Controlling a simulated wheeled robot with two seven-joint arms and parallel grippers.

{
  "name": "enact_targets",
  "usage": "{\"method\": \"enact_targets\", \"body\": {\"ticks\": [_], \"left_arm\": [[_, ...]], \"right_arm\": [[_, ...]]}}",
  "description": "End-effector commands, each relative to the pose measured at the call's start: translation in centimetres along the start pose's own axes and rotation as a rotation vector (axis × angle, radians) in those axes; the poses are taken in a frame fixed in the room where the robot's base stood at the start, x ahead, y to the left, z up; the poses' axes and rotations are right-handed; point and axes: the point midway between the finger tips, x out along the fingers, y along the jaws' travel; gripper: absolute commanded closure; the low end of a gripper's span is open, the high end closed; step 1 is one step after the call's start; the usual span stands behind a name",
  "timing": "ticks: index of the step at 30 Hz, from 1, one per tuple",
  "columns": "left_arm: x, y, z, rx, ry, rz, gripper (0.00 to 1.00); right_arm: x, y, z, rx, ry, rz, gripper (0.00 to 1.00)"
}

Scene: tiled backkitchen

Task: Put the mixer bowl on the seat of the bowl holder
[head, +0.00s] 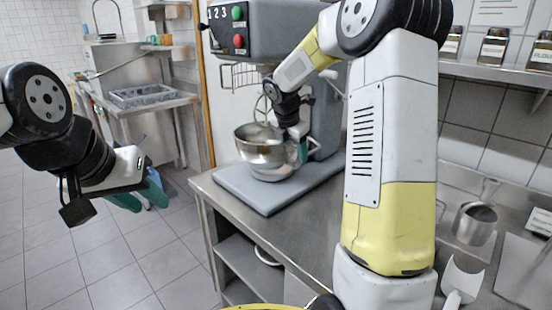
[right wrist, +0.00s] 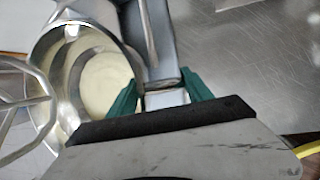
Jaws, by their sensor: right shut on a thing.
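The steel mixer bowl (head: 258,150) is upright under the mixer head, above the grey mixer base, with pale cream contents seen in the right wrist view (right wrist: 58,52). My right gripper (head: 301,150) is at the bowl's right side. In the right wrist view its green fingers (right wrist: 160,95) are shut on a light metal piece at the bowl's side. A grey arm (right wrist: 160,40), seemingly the bowl holder, runs beside the bowl. Whether the bowl rests on its seat is hidden. My left gripper (head: 140,196) hangs empty over the floor at left, its fingers apart.
The grey mixer (head: 285,35) stands on a steel counter (head: 290,225); its whisk (right wrist: 15,105) is at the bowl. A steel pot (head: 475,224) and a white scoop (head: 461,283) are at right. Jars line the shelf. Left has open floor and a side table with a crate (head: 150,95).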

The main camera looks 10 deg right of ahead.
Motion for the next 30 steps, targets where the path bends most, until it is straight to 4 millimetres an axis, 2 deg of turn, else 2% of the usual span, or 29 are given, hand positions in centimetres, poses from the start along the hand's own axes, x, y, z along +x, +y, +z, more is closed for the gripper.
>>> {"method": "enact_targets", "body": {"ticks": [1, 4, 10, 14, 21, 30], "left_arm": [[0.0, 0.0, 0.0, 0.0, 0.0, 0.0, 0.64], [0.0, 0.0, 0.0, 0.0, 0.0, 0.0, 0.64], [0.0, 0.0, 0.0, 0.0, 0.0, 0.0, 0.64], [0.0, 0.0, 0.0, 0.0, 0.0, 0.0, 0.64], [0.0, 0.0, 0.0, 0.0, 0.0, 0.0, 0.64], [0.0, 0.0, 0.0, 0.0, 0.0, 0.0, 0.64]], "right_arm": [[0.3, 0.6, 1.1, 0.004, -0.004, 0.007, 1.0], [0.9, 1.1, 2.5, 0.004, -0.004, 0.007, 1.0], [1.5, 1.6, 3.6, 0.002, -0.004, 0.008, 1.0], [2.0, 1.6, 3.5, 0.001, -0.003, 0.006, 1.0], [4.5, 1.1, 2.5, 0.001, -0.003, 0.006, 1.0], [4.7, 1.1, 2.4, 0.002, -0.004, 0.008, 1.0]]}}
